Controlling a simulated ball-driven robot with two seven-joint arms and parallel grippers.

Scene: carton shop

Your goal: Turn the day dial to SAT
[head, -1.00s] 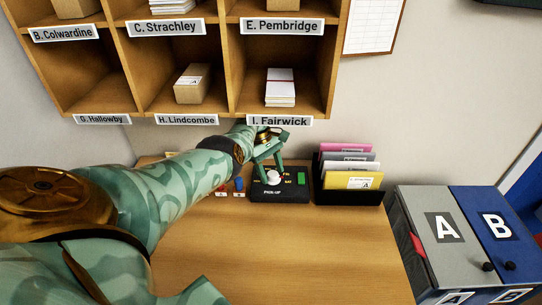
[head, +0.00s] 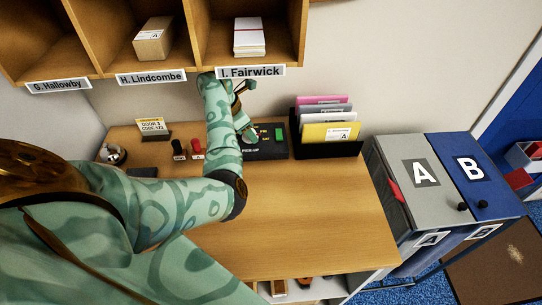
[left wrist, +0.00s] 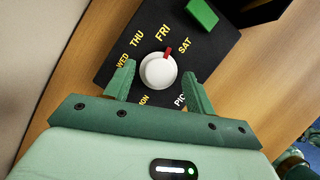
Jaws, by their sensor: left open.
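The day dial (left wrist: 158,72) is a white round knob on a black panel (left wrist: 115,70) marked MON, WED, THU, FRI and SAT. Its red pointer (left wrist: 168,51) points between FRI (left wrist: 162,33) and SAT (left wrist: 185,45). My left gripper (left wrist: 159,70) is open, one green finger on each side of the knob, with gaps visible. I cannot tell its height over the panel. In the head view my left gripper (head: 243,122) is at the left part of the panel (head: 280,153), and my arm hides the dial. My right gripper is out of view.
A green block (left wrist: 202,12) is on the panel. A black file holder (head: 330,147) with folders stands right of it, and red and black stamps (head: 197,150) stand left. Pigeonhole shelves (head: 190,45) hang above. The desk front (head: 300,220) is clear.

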